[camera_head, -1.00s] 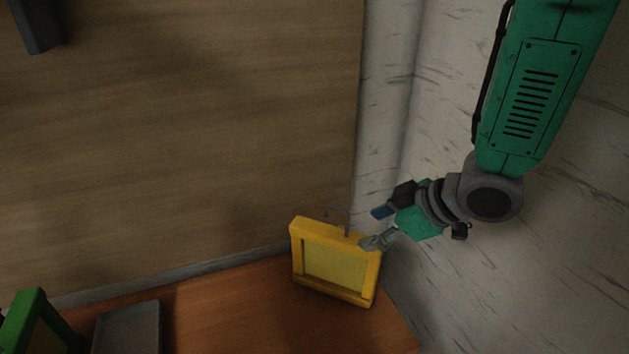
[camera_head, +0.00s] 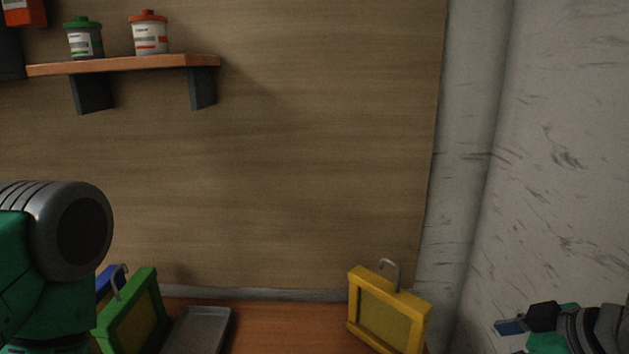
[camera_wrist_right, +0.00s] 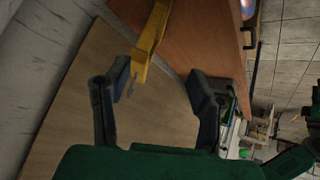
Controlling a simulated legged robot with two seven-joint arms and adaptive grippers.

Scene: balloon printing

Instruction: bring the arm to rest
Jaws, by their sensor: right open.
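My right gripper (camera_head: 512,338) is at the lower right edge of the head view, partly cut off, beside the white wall and right of the yellow frame (camera_head: 391,310). A clear gap separates them. In the right wrist view the right gripper (camera_wrist_right: 160,86) is open, its two dark fingers spread with nothing held. The yellow frame (camera_wrist_right: 150,45) appears beyond the fingers there, with its metal hook. My left arm shows at the left of the head view; its gripper is out of sight.
The orange-brown table (camera_head: 285,328) holds a grey tray (camera_head: 198,330), a green frame (camera_head: 132,318) and a blue frame (camera_head: 104,283) partly hidden behind it. A wall shelf (camera_head: 140,64) carries a green-lidded jar (camera_head: 83,40) and a red-lidded jar (camera_head: 150,36). The table between tray and yellow frame is clear.

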